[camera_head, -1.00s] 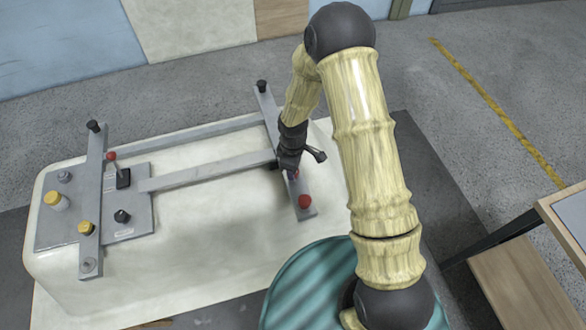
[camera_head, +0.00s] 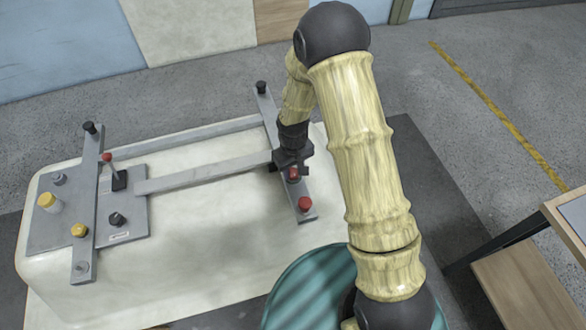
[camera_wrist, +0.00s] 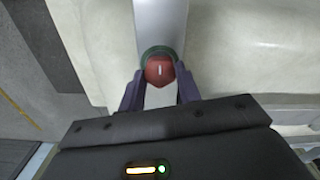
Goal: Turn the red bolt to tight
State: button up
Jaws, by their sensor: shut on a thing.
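The red bolt (camera_wrist: 159,70) has a round red head with a short white line on top, roughly upright in the wrist view. A dark green ring (camera_wrist: 156,52) shows around its far side. It stands on a grey metal bar (camera_head: 270,120) on the white tub shell (camera_head: 215,240). My gripper (camera_wrist: 159,82) is shut on the red bolt, with one dark finger on either side of its head. In the head view my gripper (camera_head: 292,168) points down over the bar, with the red head (camera_head: 293,174) showing between its fingers. The bolt's shank is hidden.
A second red knob (camera_head: 305,204) stands close by at the bar's near end, and a black knob (camera_head: 261,87) at its far end. A red-tipped lever (camera_head: 108,158) and yellow knobs (camera_head: 79,230) are on the left plate. A wooden-topped table (camera_head: 548,208) stands right.

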aim_at(293, 171)
dwell(0.4)
jog(key=o, duration=1)
jog(key=shift+c, duration=0.2)
notch_tip(293, 171, up, 18)
jog(key=b, duration=0.1)
jog(key=shift+f, duration=0.25)
jog(key=s+d+r+m+t, duration=0.1)
jog(key=s+d+m, duration=0.5)
jog(key=s+d, duration=0.6)
jog(key=shift+s+d+r+t, duration=0.3)
jog(key=shift+d+t, duration=0.5)
jog(key=shift+d, duration=0.2)
